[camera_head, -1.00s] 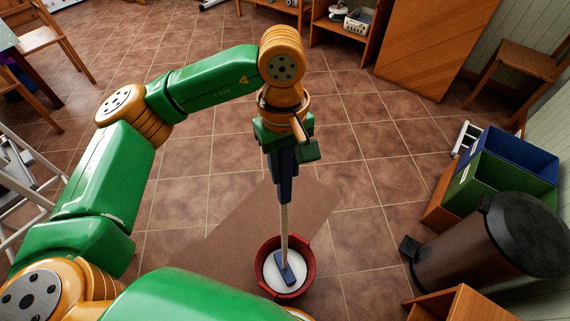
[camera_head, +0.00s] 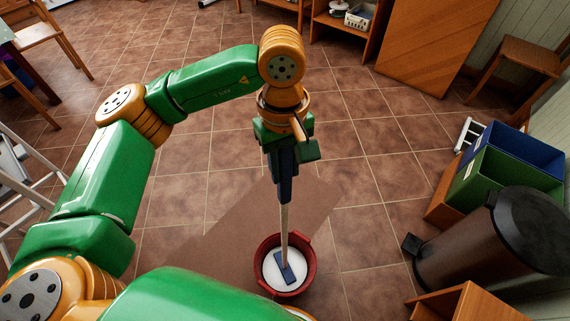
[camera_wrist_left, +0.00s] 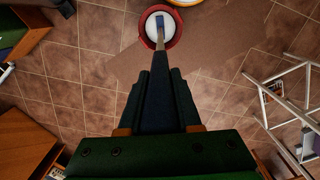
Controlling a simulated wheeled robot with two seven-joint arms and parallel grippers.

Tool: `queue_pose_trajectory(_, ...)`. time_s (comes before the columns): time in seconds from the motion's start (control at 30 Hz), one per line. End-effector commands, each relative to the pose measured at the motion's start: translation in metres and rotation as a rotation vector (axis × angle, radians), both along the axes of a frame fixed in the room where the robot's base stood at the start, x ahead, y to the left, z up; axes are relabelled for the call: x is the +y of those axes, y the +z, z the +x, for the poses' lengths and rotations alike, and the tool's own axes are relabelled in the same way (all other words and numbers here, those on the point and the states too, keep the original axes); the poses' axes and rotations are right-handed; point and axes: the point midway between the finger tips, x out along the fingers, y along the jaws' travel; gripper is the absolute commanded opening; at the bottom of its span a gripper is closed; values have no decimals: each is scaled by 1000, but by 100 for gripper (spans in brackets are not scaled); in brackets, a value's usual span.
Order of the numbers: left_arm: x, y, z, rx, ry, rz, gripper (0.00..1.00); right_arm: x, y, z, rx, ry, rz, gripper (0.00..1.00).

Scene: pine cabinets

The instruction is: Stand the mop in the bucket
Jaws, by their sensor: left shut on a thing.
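My left gripper (camera_head: 285,190) is shut on the mop's pale handle (camera_head: 284,225), with its dark fingers pointing down. The mop hangs nearly upright below it. The mop's flat blue head (camera_head: 285,267) shows inside the outline of the red bucket (camera_head: 308,278), over a white round area. I cannot tell whether the head touches the bucket's bottom or is still above it. In the left wrist view the handle (camera_wrist_left: 160,47) runs from the fingers to the blue head, over the red bucket (camera_wrist_left: 177,35). My right gripper is not in view.
The bucket stands by a flat brown patch (camera_head: 240,225) on the tiled floor. To the right are a brown pedal bin (camera_head: 465,255), a green box (camera_head: 495,190) and a blue box (camera_head: 535,150). A white ladder-like frame (camera_head: 30,185) stands left. The floor beyond the bucket is open.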

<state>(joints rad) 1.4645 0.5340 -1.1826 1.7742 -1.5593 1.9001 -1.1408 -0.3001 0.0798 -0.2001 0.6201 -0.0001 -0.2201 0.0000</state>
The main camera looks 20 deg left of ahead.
Motion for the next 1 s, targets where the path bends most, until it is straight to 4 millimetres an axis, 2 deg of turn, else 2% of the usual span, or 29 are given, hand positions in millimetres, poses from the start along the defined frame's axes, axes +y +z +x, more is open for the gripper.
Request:
queue_pose_trajectory(0.57,0,-7,0,-1,0,-1,0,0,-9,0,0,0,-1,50)
queue_pose_trajectory(0.6,0,-6,0,-1,0,-1,43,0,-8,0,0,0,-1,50)
queue_pose_trajectory(0.7,0,-6,0,-1,0,-1,67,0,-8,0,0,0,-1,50)
queue_pose_trajectory(1.0,0,-4,0,0,0,0,67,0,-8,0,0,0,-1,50)
